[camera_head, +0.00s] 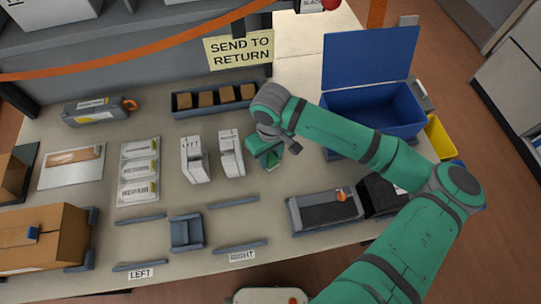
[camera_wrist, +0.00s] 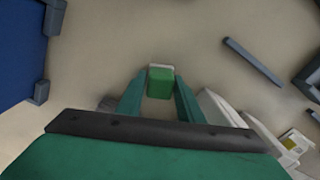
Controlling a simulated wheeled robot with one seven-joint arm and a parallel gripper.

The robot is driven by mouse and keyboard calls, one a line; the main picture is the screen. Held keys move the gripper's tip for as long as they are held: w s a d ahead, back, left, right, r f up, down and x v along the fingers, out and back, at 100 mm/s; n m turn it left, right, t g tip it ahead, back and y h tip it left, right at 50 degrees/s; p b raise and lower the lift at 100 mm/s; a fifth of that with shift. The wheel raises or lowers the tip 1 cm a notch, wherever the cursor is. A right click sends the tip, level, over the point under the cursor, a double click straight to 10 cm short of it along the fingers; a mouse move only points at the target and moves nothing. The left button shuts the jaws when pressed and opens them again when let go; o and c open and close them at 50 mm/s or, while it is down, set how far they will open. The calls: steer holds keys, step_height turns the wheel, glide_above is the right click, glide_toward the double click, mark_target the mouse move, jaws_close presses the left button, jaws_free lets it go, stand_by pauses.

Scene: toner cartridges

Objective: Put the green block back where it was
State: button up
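The green block (camera_wrist: 160,83) is between the two green fingers of my gripper (camera_wrist: 161,88) in the wrist view, at the fingertips. The fingers flank it closely with no clear gap, so my gripper looks shut on it. A pale strip shows at the block's far edge. In the head view my gripper (camera_head: 268,158) points down over the middle of the table, right of two white cartridges (camera_head: 194,160) (camera_head: 231,154). There the block is hard to tell from the green fingers. I cannot tell whether the block touches the table.
A blue bin (camera_head: 375,118) with raised lid stands at the back right. A dark tray of several brown blocks (camera_head: 174,106) lies behind. A grey cradle (camera_head: 186,232) sits between LEFT and RIGHT labels in front. A grey tray (camera_head: 295,218) is front right.

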mark_target(271, 157)
steer(key=shift+o, duration=0.9)
step_height(271, 157, up, 12)
steer(key=shift+r, duration=0.15)
stand_by(0.3)
